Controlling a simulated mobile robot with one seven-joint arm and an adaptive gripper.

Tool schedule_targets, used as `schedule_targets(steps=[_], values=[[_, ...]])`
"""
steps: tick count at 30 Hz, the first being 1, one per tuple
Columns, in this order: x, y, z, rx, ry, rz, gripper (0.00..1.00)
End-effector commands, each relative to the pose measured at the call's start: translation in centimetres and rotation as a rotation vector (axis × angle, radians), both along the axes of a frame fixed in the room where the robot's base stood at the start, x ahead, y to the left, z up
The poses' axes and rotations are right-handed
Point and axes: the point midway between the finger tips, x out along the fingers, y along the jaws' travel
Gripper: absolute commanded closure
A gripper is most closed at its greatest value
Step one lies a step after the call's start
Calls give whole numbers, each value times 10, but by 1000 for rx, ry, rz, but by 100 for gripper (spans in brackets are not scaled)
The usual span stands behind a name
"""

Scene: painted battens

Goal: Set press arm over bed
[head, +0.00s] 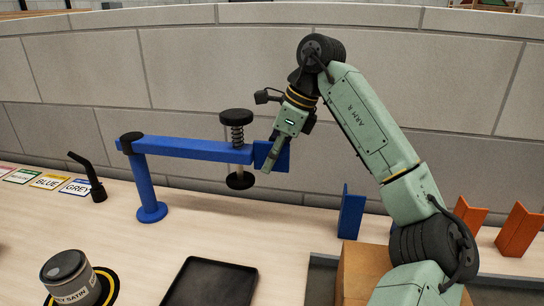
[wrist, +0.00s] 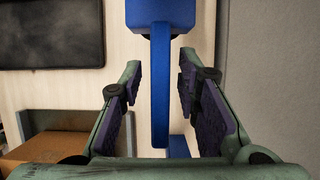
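The blue press arm (head: 195,149) extends level from a blue post (head: 148,190) on the table. A black knob and spring (head: 237,128) stand on it, with a round black foot (head: 240,180) below. A flat blue plate (head: 263,153) hangs at its free end. My gripper (head: 276,160) is at this plate. In the wrist view the fingers (wrist: 158,100) are open, one on each side of the plate (wrist: 160,85), with a gap on both sides. I cannot tell for sure which thing is the bed.
A black tray (head: 212,284) lies on the table in front of the press arm. A grey-edged area with a brown block (head: 362,268) is at right. Blue (head: 351,212) and orange (head: 519,230) upright pieces stand behind it. A tin (head: 68,280) and a black angled lever (head: 88,176) are left.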

Motion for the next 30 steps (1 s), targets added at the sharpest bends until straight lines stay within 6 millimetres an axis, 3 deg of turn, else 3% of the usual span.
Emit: schedule_targets(steps=[14, 30], values=[[0, 0, 0, 0, 0, 0, 100], [0, 0, 0, 0, 0, 0, 100]])
